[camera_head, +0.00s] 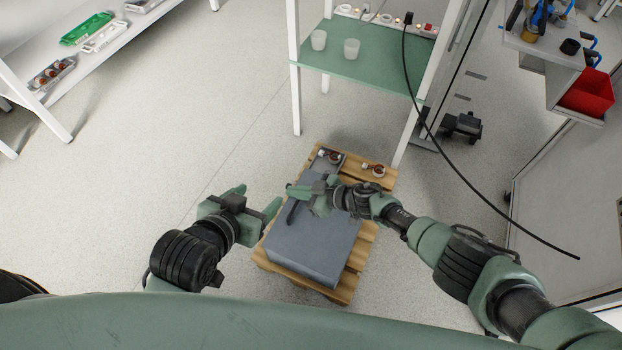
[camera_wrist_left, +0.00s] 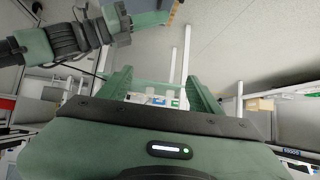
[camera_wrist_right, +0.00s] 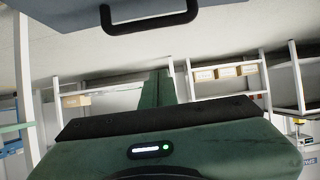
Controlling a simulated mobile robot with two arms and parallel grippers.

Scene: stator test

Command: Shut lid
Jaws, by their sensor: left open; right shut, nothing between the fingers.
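A grey box (camera_head: 315,245) stands on a wooden pallet in the middle of the head view. Its flat grey lid faces up; I cannot tell whether a gap remains under it. A black handle (camera_head: 292,211) shows near the box's left side, and it is large at the top of the right wrist view (camera_wrist_right: 150,20). My right gripper (camera_head: 291,192) is shut and empty, above the box near the handle, pointing left. My left gripper (camera_head: 258,199) is open and empty, left of the box. The left wrist view also shows its spread fingers (camera_wrist_left: 158,85).
The pallet (camera_head: 359,272) also bears a small tray with copper-coloured parts (camera_head: 330,157) and a loose part (camera_head: 374,169) at its far end. A green-topped table (camera_head: 370,72) with cups stands behind. A black cable (camera_head: 462,180) hangs at right. Floor to the left is clear.

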